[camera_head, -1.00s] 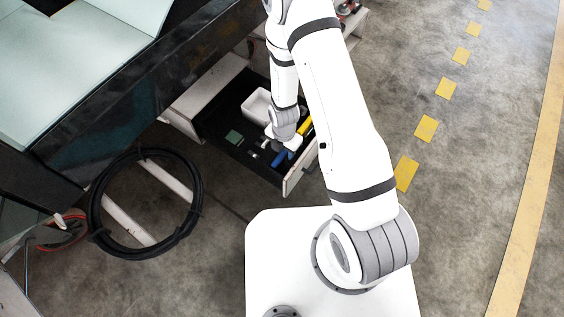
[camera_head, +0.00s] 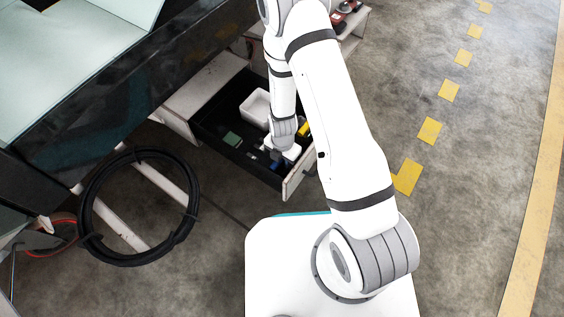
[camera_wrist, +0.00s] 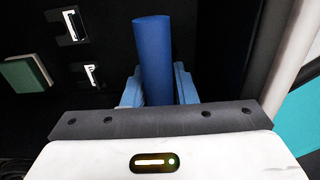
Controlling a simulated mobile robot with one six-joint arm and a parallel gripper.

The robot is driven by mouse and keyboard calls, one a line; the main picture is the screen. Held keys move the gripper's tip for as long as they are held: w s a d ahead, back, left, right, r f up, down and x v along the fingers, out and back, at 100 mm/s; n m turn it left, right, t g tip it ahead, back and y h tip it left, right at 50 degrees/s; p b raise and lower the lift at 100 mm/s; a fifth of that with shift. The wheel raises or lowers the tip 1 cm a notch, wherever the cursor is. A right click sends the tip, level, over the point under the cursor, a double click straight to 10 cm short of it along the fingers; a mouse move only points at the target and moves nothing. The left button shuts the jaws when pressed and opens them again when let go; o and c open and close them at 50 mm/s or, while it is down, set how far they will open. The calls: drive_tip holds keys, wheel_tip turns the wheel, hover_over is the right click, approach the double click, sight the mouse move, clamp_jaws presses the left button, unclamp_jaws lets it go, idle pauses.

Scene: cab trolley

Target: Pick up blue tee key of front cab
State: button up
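The blue tee key (camera_wrist: 153,50) shows in the wrist view as a blue round bar, standing out between the fingers of my gripper (camera_wrist: 158,88). One light-blue finger is on each side of the bar, close to it. I cannot tell whether both fingers touch it. In the head view my gripper (camera_head: 277,157) is down inside the open drawer (camera_head: 237,158), near its front panel. There the key is mostly hidden by my wrist, and its far end is not clear in either view.
A white tray (camera_head: 256,105), a green block (camera_head: 232,138) and a yellow object (camera_head: 304,130) lie in the drawer. Two small black-and-silver pieces (camera_wrist: 92,75) (camera_wrist: 72,27) lie left of the key. A coiled black hose (camera_head: 84,215) is at left. Open floor lies right.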

clamp_jaws()
idle(0.3)
